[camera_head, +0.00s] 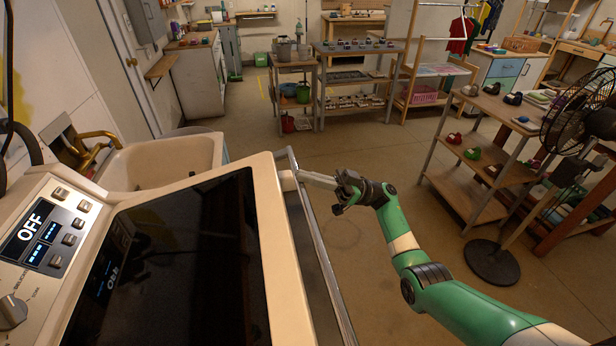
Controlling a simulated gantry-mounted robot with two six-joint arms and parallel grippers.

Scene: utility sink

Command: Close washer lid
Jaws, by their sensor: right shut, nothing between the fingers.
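The washer (88,232) stands at the lower left, with a control panel reading OFF. Its lid (272,215) is a dark glossy panel in a cream frame. The lid lies over the washer top; I cannot tell whether it is fully down. My right gripper (312,179) is shut and empty at the lid's far right corner, its fingers pointing left. Its tips are at or very near the lid's edge; contact is unclear. My left gripper is not in view.
A cream sink (165,160) with a brass tap (92,148) is behind the washer. A shelf rack (480,150) and a black fan (580,115) stand at the right. The floor (375,220) between the washer and the rack is clear apart from my right arm above it.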

